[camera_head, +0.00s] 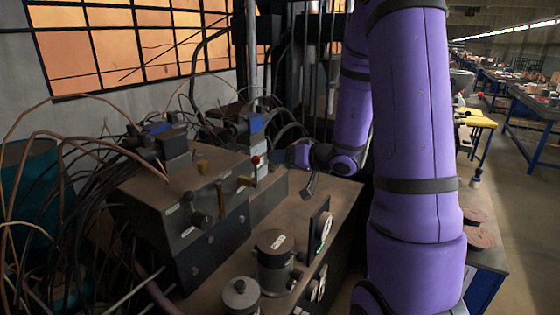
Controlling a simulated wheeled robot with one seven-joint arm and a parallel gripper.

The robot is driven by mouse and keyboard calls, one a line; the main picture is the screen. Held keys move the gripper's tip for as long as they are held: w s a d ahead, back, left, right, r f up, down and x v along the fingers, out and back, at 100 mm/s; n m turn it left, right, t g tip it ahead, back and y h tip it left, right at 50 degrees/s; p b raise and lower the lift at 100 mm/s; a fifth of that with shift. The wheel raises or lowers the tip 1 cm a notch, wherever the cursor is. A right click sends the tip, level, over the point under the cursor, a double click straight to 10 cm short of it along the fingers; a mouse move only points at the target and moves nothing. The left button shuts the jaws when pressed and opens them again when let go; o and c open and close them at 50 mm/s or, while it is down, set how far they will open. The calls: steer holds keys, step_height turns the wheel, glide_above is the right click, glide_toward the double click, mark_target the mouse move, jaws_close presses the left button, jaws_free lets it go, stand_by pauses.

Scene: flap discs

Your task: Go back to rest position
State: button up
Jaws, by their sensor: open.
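My purple arm (412,150) fills the right middle of the view and bends back behind itself to a small wrist. My gripper (309,190) hangs below the wrist as small dark fingers, open, above the brown bench top of the machine (282,212). Nothing shows between the fingers. Two reddish-brown discs (480,237) lie on a surface at the right, partly hidden by my arm and well apart from my gripper.
A dark control box (190,215) with knobs and cables stands left of my gripper. Two grey cylinders (273,258) and an upright dark panel (319,228) stand in front. A yellow-topped stand (476,120) and long workbenches (535,105) are at right, beside open floor.

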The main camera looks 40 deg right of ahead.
stand_by(0.4)
steer(key=s+a+r+n+g+y, duration=0.2)
steer(key=s+a+r+g, duration=0.3)
steer(key=a, duration=0.3)
steer(key=s+a+r+n+g+y, duration=0.2)
steer(key=s+a+r+g, duration=0.15)
steer(key=s+a, duration=0.4)
steer(key=s+r+m+h, duration=0.1)
steer(key=s+r+h, duration=0.5)
steer(key=s+h, duration=0.3)
steer(key=shift+s+d+m, duration=0.15)
steer(key=shift+s+m, duration=0.15)
steer(key=shift+s, duration=1.9)
steer(key=shift+r, duration=0.1)
